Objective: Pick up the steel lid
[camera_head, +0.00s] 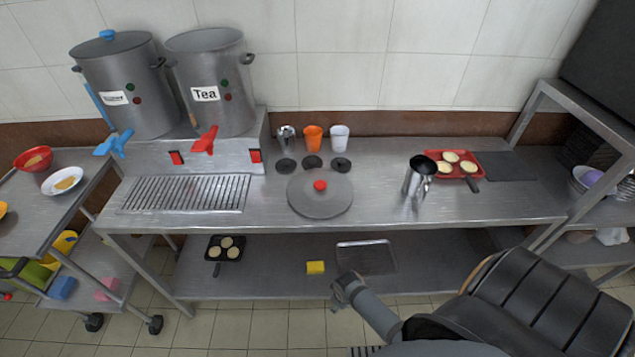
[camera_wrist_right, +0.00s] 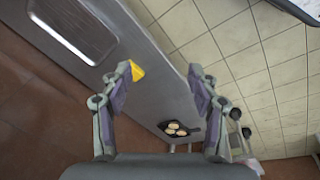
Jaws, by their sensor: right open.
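The steel lid (camera_head: 305,204), a round grey disc with a red knob (camera_head: 320,185), lies flat on the steel counter near the middle. Nothing covers it in the head view, and it is not visible in the right wrist view. My right gripper (camera_head: 341,290) is low, in front of the lower shelf, well below the lid and apart from it. In the right wrist view the two fingers (camera_wrist_right: 160,76) are spread and empty. My left gripper is not in view. The Tea stockpot (camera_head: 210,115) at the back left stands without a lid.
A second stockpot (camera_head: 125,75) wears a blue-knobbed lid. Three small dark discs and several cups (camera_head: 313,138) stand behind the steel lid. A metal jug (camera_head: 412,180) and red tray (camera_head: 436,156) are to the right. The lower shelf (camera_head: 275,275) holds a yellow sponge (camera_head: 316,267).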

